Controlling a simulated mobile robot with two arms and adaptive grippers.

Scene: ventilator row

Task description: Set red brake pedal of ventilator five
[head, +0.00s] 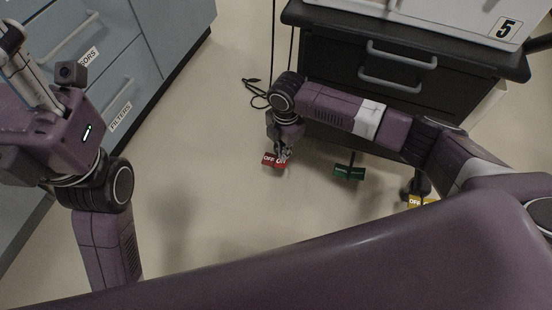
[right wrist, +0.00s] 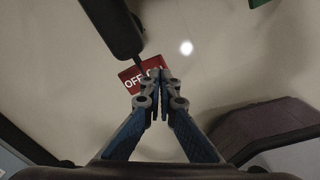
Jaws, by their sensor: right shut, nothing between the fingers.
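The red brake pedal (head: 268,160), marked OFF and ON, sits low at the cart's left caster. My right gripper (head: 283,154) is shut and empty right at the pedal's ON side. In the right wrist view the closed fingertips (right wrist: 160,75) overlap the red pedal (right wrist: 131,80) and hide part of the ON lettering. I cannot tell whether they touch it.
A green pedal (head: 349,173) and a yellow pedal (head: 415,201) sit at the cart's other casters. Grey-blue drawers (head: 120,75) line the left side. A black cable (head: 256,92) lies on the floor behind my right wrist. The floor in front is clear.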

